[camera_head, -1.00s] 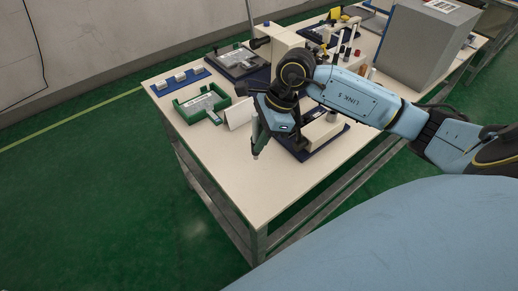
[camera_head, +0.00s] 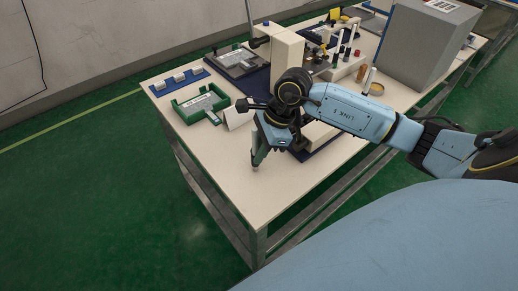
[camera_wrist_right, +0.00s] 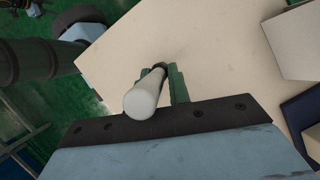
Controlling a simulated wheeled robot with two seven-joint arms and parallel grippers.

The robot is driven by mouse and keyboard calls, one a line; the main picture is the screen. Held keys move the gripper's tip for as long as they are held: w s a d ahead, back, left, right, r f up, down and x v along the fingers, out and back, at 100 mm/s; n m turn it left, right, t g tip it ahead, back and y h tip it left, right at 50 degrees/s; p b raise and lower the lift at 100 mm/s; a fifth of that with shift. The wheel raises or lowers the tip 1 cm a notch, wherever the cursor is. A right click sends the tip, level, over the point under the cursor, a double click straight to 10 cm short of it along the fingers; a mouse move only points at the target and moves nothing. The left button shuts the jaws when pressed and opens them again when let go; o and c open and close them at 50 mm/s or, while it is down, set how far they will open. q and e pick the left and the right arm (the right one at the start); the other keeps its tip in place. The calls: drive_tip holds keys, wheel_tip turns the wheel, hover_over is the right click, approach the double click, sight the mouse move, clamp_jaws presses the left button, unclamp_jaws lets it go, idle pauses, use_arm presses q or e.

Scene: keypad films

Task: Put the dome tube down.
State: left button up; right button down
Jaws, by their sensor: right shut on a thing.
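The dome tube shows in the right wrist view as a pale grey-white cylinder (camera_wrist_right: 144,97) with a rounded near end. My right gripper (camera_wrist_right: 168,82) is shut on it, with green fingers around its far part. In the head view my right gripper (camera_head: 259,157) points down over the near part of the table. A small pale tip (camera_head: 255,168) shows below its fingers, close to the tabletop. I cannot tell whether the tube touches the table. My left gripper is not in view.
The table (camera_head: 222,165) is bare around and left of the gripper. A green tray (camera_head: 200,105), a white upright block (camera_head: 238,115) and a blue strip with pale blocks (camera_head: 180,77) lie behind. A large grey box (camera_head: 425,45) stands at the right. The table's front edge is near.

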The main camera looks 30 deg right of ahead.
drive_tip(key=shift+f, duration=0.1)
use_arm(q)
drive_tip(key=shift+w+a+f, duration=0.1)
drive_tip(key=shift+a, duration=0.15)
use_arm(e)
drive_tip(key=c, duration=1.3)
unclamp_jaws()
drive_tip(key=shift+r+p, duration=0.3)
drive_tip(key=shift+r, duration=0.05)
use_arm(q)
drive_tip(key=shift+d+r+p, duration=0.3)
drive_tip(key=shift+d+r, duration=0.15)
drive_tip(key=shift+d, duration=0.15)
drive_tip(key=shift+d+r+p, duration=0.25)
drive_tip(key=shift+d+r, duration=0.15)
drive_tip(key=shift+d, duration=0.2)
use_arm(e)
drive_tip(key=v, duration=1.2)
drive_tip(key=shift+a+r, duration=0.1)
drive_tip(key=shift+r, duration=0.15)
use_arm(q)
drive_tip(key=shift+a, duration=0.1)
